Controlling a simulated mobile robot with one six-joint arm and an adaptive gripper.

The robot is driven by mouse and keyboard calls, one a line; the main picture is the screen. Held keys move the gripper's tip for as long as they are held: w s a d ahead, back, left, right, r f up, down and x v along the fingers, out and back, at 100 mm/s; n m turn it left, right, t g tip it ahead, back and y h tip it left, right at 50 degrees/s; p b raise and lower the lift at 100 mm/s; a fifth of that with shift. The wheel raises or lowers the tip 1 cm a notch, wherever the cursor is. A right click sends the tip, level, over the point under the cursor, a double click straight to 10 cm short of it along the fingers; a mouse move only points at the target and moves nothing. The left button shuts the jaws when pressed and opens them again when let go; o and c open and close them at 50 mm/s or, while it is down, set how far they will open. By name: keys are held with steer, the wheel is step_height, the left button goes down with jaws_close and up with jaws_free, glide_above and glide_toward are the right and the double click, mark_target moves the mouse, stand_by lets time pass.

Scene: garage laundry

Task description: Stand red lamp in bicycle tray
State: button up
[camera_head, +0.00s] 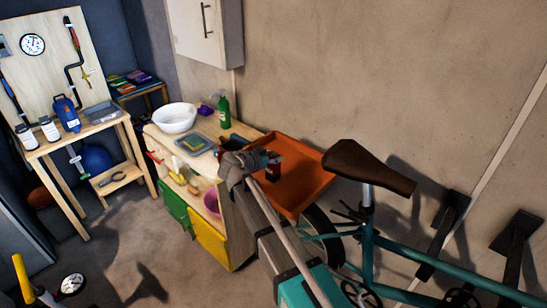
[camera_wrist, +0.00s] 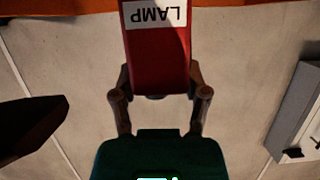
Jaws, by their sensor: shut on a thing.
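The red lamp (camera_wrist: 156,58) fills the upper middle of the wrist view, with a white LAMP label that reads upside down there. My gripper (camera_wrist: 158,82) is shut on it, one finger on each side. In the head view my gripper (camera_head: 268,160) and the small dark-red lamp (camera_head: 273,173) appear over the left part of the orange bicycle tray (camera_head: 304,160). The tray's orange edge (camera_wrist: 60,8) also crosses the top of the wrist view. I cannot tell whether the lamp touches the tray floor; my arm hides part of the tray.
A bicycle with a brown saddle (camera_head: 368,166) and teal frame (camera_head: 440,262) stands right of the tray. A wooden cabinet (camera_head: 240,222) with a white bowl (camera_head: 175,118) and green bottle (camera_head: 224,112) is to the left. The tray's right part looks empty.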

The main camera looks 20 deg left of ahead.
steer(key=o, duration=1.2)
steer(key=shift+f, duration=0.1)
steer(key=shift+o, duration=0.2)
steer(key=shift+r, duration=0.2)
steer(key=p+v, duration=0.4)
steer(key=v, duration=0.8)
steer(key=shift+f, duration=0.1)
